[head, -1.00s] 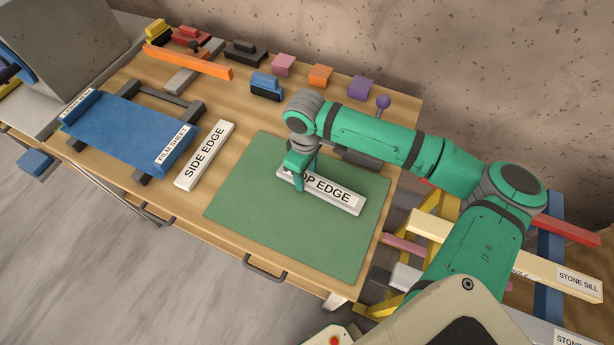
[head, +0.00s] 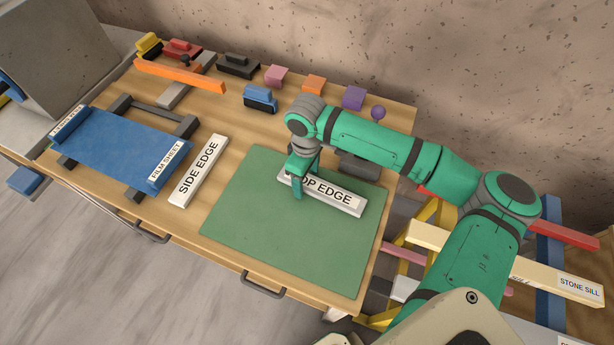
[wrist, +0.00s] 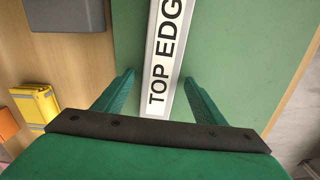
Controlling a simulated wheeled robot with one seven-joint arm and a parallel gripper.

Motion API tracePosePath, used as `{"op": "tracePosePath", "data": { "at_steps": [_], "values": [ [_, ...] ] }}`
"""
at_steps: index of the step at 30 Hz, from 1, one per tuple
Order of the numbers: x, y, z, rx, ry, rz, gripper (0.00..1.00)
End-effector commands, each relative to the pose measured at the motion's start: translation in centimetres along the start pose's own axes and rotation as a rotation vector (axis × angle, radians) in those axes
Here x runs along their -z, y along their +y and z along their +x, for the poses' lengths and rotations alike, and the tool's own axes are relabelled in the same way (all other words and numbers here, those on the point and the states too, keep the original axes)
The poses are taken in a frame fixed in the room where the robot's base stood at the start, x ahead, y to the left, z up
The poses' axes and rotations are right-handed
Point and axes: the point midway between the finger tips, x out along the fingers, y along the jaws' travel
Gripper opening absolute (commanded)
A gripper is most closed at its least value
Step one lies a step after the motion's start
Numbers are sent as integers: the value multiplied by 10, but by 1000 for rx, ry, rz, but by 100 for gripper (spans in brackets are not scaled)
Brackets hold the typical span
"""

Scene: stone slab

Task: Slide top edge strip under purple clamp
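The top edge strip (head: 335,196), a pale bar labelled TOP EDGE, lies flat on the green mat (head: 270,240). It also shows in the wrist view (wrist: 165,60), running up between my fingers. My gripper (head: 298,180) is at the strip's left end in the head view. In the wrist view my gripper (wrist: 160,80) is open, one finger on each side of the strip, with gaps visible. A purple knob (head: 378,113) stands at the table's back right, near a grey block (head: 360,167); how they join is hidden by my arm.
The side edge strip (head: 199,170) lies left of the mat. A blue film sheet (head: 125,140) rests on dark supports. Small coloured blocks, including a purple one (head: 353,97), line the back. A yellow block (wrist: 35,105) shows in the wrist view. The mat's front is clear.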

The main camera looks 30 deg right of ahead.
Motion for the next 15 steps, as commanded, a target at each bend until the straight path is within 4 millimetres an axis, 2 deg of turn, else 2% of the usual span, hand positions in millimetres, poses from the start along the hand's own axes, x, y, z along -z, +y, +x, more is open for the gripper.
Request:
{"op": "tracePosePath", "data": {
  "at_steps": [8, 11, 15],
  "values": [
    [0, 0, -3, 0, 0, 1, 65],
    [0, 0, -13, 0, 0, 0, 65],
    [0, 1, -38, -2, 2, 1, 65]
  ]
}}
